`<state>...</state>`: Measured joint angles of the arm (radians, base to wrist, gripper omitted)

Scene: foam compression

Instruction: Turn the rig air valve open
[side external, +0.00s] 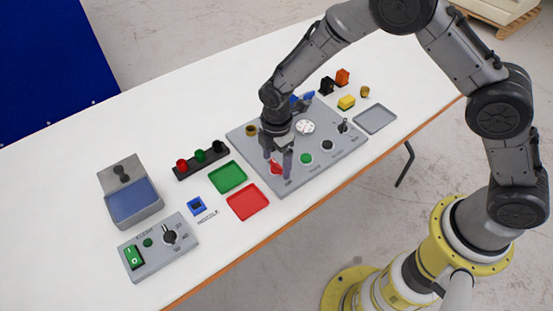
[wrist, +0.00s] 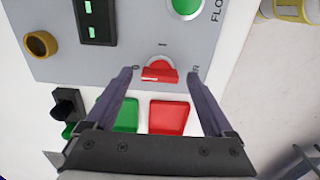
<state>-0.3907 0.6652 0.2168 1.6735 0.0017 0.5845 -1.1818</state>
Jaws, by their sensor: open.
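The red air valve knob (side external: 276,169) sits on the near left edge of the grey panel (side external: 333,159). In the wrist view the knob (wrist: 159,71) is a red dial with a bar handle lying roughly sideways. A small "I" mark is above it and an "O" mark is to its left, and part of a label ending in "R" shows at right. My gripper (side external: 277,163) is open over the knob. In the wrist view its fingers (wrist: 159,76) stand on either side of the knob, with a gap on both sides. Whether the fingertips are level with the handle is unclear.
The panel also carries a green button (side external: 306,159), a white gauge (side external: 305,127) and a brass fitting (side external: 251,130). A red tray (side external: 248,202) and a green tray (side external: 227,177) lie left of the panel. A grey tray (side external: 375,119) lies right. The table's front edge is nearby.

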